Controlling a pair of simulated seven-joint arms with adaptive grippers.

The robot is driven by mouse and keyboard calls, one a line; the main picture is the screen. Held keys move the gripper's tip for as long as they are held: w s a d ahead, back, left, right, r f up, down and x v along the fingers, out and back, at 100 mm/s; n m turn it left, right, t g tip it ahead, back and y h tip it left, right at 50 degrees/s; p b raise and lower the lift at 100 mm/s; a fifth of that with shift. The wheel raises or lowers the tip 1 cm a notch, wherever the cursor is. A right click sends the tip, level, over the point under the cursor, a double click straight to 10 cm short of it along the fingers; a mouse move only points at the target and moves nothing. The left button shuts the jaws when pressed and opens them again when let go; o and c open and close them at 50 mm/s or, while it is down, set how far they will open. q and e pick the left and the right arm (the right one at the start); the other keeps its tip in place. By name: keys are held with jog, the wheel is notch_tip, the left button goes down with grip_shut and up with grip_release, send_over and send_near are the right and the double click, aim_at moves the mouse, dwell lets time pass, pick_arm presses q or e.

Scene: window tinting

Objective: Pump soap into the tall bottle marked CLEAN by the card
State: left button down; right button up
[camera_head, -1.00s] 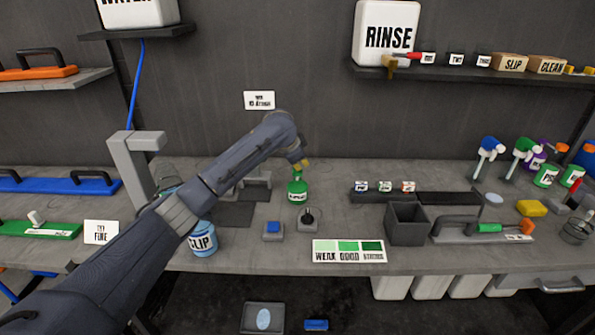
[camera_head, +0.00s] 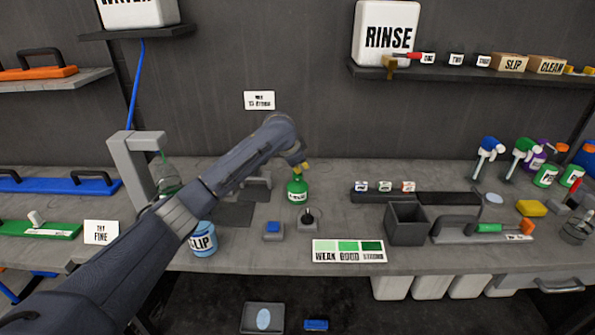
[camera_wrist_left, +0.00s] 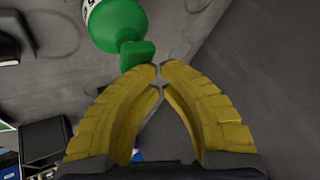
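A green pump bottle (camera_head: 297,190) with a white label stands on the bench; its label is too small to read. My left gripper (camera_head: 304,166) is just above its top, pointing down, with nothing held. In the left wrist view the yellow fingertips (camera_wrist_left: 160,72) meet, beside the green pump head (camera_wrist_left: 137,54); contact is unclear. A clear bottle (camera_head: 168,168) stands under a grey arched stand (camera_head: 137,141), with green inside; my left arm hides its lower part and any marking. The WEAK, GOOD, STRONG card (camera_head: 348,251) lies at the bench's front. My right gripper is out of view.
A blue SLIP tub (camera_head: 203,241) stands by my left forearm. A blue button (camera_head: 273,229) and a black knob (camera_head: 308,218) sit near the green bottle. A dark open bin (camera_head: 407,224) and a tool tray stand to the right. Spray bottles (camera_head: 488,150) stand further right.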

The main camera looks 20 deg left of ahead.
pick_arm(q)
jog(key=shift+f, duration=0.3)
jog(key=shift+r, duration=1.45)
jog(key=shift+r, duration=0.2)
jog(key=shift+r, duration=2.35)
